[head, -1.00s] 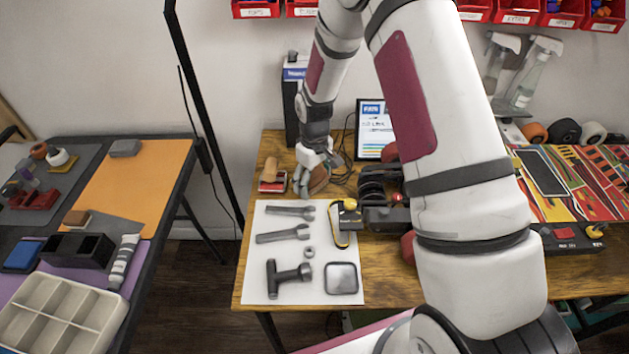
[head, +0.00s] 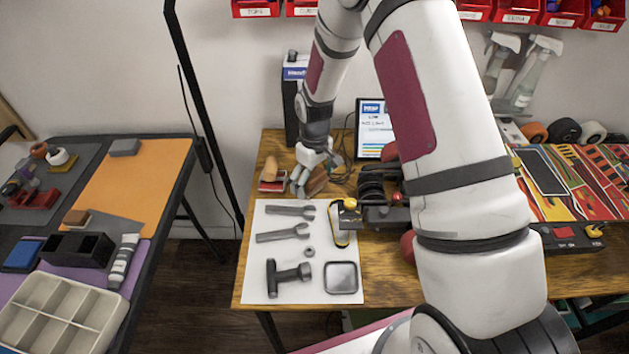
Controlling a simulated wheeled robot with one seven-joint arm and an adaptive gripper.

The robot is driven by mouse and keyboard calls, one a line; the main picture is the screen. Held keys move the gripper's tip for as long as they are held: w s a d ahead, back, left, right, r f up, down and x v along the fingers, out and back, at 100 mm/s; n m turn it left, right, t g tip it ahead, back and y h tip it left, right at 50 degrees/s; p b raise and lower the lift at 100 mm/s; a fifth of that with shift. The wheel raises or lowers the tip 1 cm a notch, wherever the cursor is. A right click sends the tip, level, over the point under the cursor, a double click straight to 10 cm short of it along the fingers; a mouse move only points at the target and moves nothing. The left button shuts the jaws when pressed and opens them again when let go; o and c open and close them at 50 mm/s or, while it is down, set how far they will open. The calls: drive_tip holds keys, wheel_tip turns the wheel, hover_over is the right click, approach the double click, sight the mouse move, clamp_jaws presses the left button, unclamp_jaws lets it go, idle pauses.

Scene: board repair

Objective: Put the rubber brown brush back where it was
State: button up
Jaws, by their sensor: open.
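My gripper (head: 306,190) is open and points down over the back of the wooden table, just behind the white sheet. A brown brush-like object (head: 318,181) sits right at its fingers, partly hidden by them; I cannot tell whether the fingers touch it. Another brown piece (head: 270,168) stands to the left on a small red and white box (head: 272,184). On the left table a small brown block (head: 76,217) lies near a grey pad. I cannot tell from this view which brown piece is rubber.
A white sheet (head: 260,286) holds wrenches, a hammer-like tool and a square tray. A black box (head: 292,105) and a screen (head: 374,128) stand behind my gripper. Black clamp-like gear (head: 376,190) is close on its right. My arm hides part of the table.

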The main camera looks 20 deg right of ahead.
sight(314, 174)
wheel_tip(314, 174, up, 11)
drive_tip(key=shift+f, duration=0.2)
drive_tip(key=s+r+m+t, duration=0.1)
drive_tip(key=s+r, duration=0.6)
drive_tip(key=r, duration=0.3)
drive_tip(key=s+r+m+t, duration=0.1)
drive_tip(key=s+r+m, duration=0.1)
drive_tip(key=s+r, duration=0.7)
drive_tip(key=s+r+m+t, duration=0.1)
drive_tip(key=s+r, duration=0.3)
drive_tip(key=s, duration=1.2)
drive_tip(key=shift+d+m+t, duration=0.15)
drive_tip(key=shift+m+t, duration=0.15)
drive_tip(key=shift+m, duration=0.4)
